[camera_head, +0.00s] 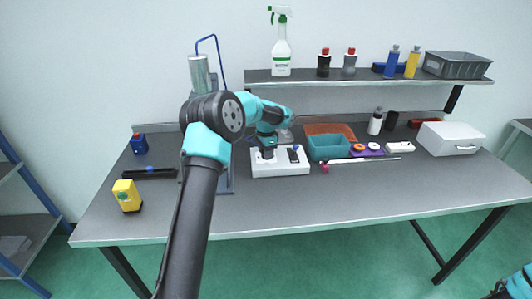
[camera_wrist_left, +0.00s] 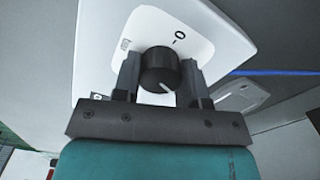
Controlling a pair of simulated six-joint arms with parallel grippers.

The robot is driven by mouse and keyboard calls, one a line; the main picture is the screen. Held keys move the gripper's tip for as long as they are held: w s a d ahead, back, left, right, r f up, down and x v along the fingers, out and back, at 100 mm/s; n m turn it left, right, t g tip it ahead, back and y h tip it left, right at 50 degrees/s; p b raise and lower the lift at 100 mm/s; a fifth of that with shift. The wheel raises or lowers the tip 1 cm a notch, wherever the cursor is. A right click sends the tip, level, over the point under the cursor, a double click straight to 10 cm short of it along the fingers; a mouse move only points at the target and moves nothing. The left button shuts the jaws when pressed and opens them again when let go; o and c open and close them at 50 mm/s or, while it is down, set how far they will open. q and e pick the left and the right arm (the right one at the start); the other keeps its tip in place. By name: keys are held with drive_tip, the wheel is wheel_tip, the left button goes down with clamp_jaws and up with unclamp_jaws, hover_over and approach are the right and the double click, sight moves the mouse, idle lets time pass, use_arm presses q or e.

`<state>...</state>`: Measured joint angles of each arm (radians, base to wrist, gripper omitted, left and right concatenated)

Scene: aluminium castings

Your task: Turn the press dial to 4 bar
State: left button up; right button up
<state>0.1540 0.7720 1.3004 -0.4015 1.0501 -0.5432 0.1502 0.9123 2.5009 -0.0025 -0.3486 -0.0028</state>
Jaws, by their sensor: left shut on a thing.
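The white press box (camera_head: 262,170) stands on the table in the middle of the head view, and its white panel (camera_wrist_left: 200,25) fills the top of the left wrist view. The black round dial (camera_wrist_left: 158,66) sits on this panel; its white pointer line points to the lower right in the wrist view. A printed 0 and a short tick are above it. My left gripper (camera_head: 267,153) reaches down to the box. In the wrist view its fingers (camera_wrist_left: 160,80) are closed on either side of the dial. The dial is hidden in the head view. My right gripper is out of view.
A teal bin (camera_head: 328,158) stands right of the box, with a thin rod (camera_head: 365,160) in front. A yellow item (camera_head: 127,196) and a blue item (camera_head: 139,144) are at the left. A shelf (camera_head: 360,79) with bottles hangs behind. The front of the table is clear.

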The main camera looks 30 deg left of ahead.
use_arm(q)
drive_tip(key=shift+m, duration=0.5)
drive_tip(key=o, duration=0.9)
drive_tip(key=shift+r, duration=0.1)
wheel_tip(320, 180, up, 17)
drive_tip(key=shift+r, duration=0.15)
idle(0.5)
